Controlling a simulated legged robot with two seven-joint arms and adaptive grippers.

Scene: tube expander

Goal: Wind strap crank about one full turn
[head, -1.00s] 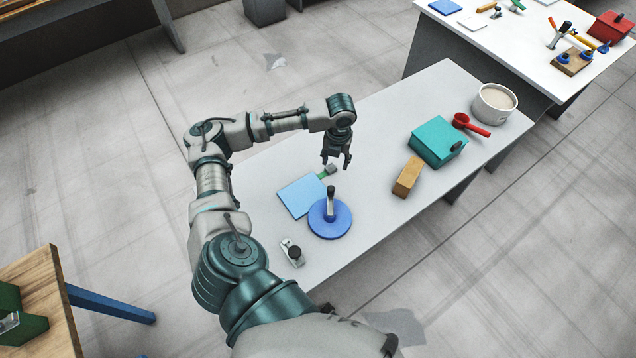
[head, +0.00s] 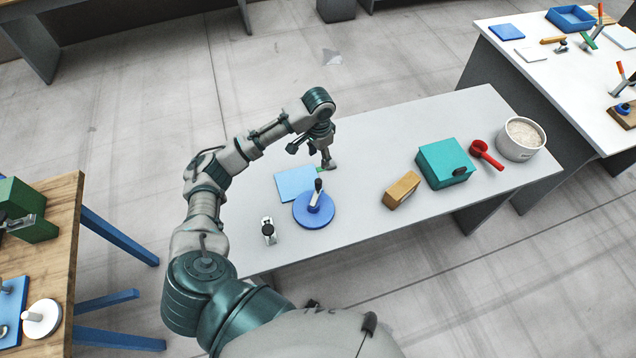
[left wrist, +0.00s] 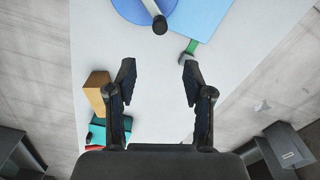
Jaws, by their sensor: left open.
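A blue disc (head: 314,210) lies on the white table with a grey crank arm (head: 315,196) on it. The arm has a dark grip at its raised end. The disc and crank also show at the top edge of the left wrist view (left wrist: 158,18), partly cut off. My left gripper (head: 308,155) is above the table, beyond the disc and the light blue plate (head: 293,184). Its jaws (left wrist: 157,66) are spread and empty, apart from the crank. My right gripper is in neither view.
A green-handled tool (left wrist: 190,50) lies beside the plate. A small grey clamp-like piece (head: 268,232) stands left of the disc. A tan block (head: 401,190), teal box (head: 445,163), red scoop (head: 487,155) and white pot (head: 520,139) stand to the right. The table's middle is clear.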

